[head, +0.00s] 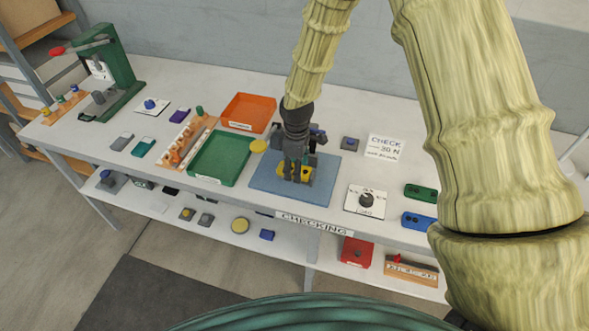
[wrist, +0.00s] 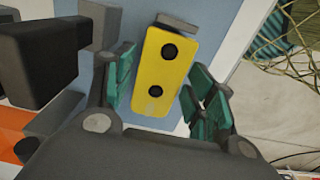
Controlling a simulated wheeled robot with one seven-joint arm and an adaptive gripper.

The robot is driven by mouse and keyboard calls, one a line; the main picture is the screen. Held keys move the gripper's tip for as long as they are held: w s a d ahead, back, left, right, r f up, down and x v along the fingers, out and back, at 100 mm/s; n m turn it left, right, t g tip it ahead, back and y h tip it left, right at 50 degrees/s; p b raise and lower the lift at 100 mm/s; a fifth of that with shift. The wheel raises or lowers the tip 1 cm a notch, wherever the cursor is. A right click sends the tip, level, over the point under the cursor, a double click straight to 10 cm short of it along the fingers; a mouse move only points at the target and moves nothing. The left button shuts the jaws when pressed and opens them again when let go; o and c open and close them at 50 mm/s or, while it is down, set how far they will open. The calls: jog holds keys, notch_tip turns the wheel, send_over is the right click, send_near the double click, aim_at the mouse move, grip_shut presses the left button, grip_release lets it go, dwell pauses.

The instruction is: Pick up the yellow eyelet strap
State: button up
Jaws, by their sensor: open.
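The yellow eyelet strap (wrist: 166,70) shows large in the wrist view, a flat yellow bar with two dark round holes. It lies over the blue mat (wrist: 203,44). My gripper (wrist: 160,85) is open, with one teal-padded finger on each side of the strap.
A dark grey block (wrist: 176,21) sits at the strap's far end. A green tray (head: 237,177) and an orange tray (head: 266,104) stand left of the mat. A dial unit (head: 366,199), green strap (head: 421,192) and blue strap (head: 419,221) lie right.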

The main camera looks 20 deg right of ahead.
jog(key=c, duration=0.8)
jog(key=shift+o, duration=0.2)
jog(key=shift+r, duration=0.15)
